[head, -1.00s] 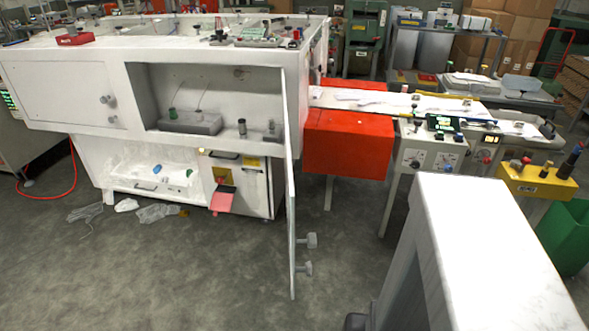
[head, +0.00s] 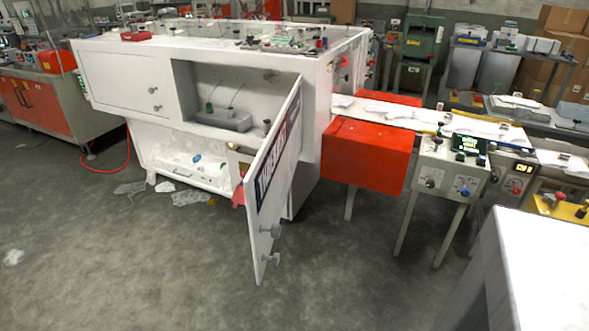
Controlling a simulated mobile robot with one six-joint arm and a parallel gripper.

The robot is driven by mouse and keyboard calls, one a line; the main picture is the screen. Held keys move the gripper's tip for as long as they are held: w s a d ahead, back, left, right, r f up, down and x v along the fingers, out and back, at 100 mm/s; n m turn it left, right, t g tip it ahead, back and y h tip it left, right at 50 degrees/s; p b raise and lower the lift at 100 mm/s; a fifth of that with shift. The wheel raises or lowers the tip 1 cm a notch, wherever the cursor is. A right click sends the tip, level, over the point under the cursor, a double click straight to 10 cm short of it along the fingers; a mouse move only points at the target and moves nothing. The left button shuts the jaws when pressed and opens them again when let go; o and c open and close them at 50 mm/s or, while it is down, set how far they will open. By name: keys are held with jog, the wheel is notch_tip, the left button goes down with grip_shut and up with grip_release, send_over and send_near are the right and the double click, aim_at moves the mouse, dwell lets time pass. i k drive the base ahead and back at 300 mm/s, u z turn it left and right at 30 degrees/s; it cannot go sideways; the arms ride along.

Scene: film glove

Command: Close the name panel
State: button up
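The name panel (head: 272,185) is a white hinged door with a dark lettered label on its outer face. It hangs from the right side of an open compartment in the white machine (head: 120,66) and stands swung outward toward me. Two grey knobs (head: 272,244) stick out near its lower free edge. The open compartment (head: 262,88) shows a grey block and small fittings inside; the panel hides its right part. My gripper is not in view.
A red box (head: 365,155) and a conveyor table with control boxes (head: 447,182) stand right of the machine. A white block-like surface (head: 545,265) fills the lower right corner. Plastic scraps (head: 190,198) lie on the floor. The grey floor in front is mostly clear.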

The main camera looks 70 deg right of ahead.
aim_at(267, 183)
jog(key=u, duration=0.15)
jog(key=k, duration=1.05)
jog(key=z, duration=1.65)
jog(key=i, duration=1.5)
